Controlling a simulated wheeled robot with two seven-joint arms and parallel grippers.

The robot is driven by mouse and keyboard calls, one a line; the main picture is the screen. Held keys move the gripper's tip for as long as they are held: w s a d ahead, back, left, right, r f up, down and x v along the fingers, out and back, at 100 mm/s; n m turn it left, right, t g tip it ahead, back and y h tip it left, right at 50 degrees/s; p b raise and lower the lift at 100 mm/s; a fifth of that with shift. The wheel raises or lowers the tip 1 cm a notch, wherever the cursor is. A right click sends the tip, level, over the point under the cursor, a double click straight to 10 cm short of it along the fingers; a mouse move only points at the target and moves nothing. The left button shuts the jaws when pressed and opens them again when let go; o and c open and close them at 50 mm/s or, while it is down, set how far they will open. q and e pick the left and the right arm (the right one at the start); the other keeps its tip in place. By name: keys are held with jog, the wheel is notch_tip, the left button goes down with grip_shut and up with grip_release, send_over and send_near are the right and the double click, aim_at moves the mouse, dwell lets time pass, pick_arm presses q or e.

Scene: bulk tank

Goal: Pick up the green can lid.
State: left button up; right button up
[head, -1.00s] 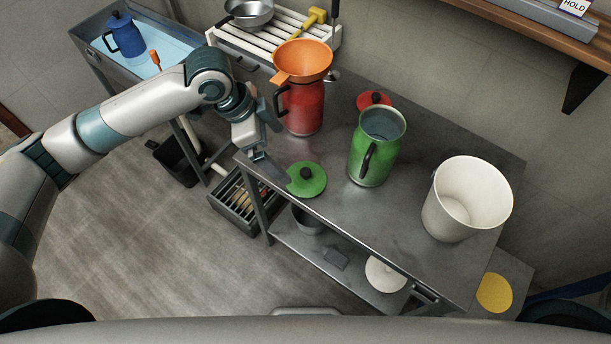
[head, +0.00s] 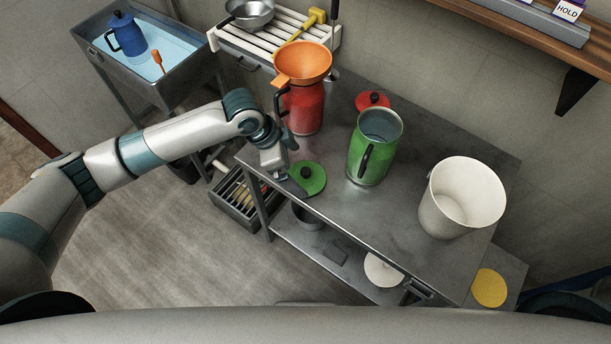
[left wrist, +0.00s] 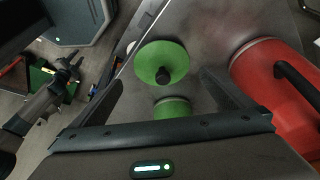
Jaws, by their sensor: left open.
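The green can lid (head: 313,184) lies flat near the left front edge of the steel table, its black knob upward. My left gripper (head: 287,184) is at the lid's left side, its jaws apart and empty; I cannot tell whether it touches the lid. In the left wrist view the lid (left wrist: 150,56) shows ahead of the open left gripper (left wrist: 167,82). The open green can (head: 368,160) stands upright to the lid's right. A second green shape (left wrist: 172,108) shows between the fingers; I cannot tell what it is.
A red can (head: 304,108) with an orange funnel (head: 303,62) stands behind the lid. A red lid (head: 372,101) lies behind the green can. A white bucket (head: 458,200) stands at right. The tabletop between the green can and bucket is clear.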

aim_at(304, 170)
pick_arm(q)
jog(key=shift+w+d+f+p, duration=0.1)
jog(key=shift+d+f+p, duration=0.2)
jog(key=shift+p, duration=0.1)
jog(key=p+x, duration=0.1)
jog(key=x, duration=0.2)
jog(key=shift+w+d+f+p, duration=0.2)
jog(key=shift+d+p, duration=0.15)
jog(key=shift+p, duration=0.05)
jog(key=shift+f, duration=0.35)
jog(key=c, duration=0.9)
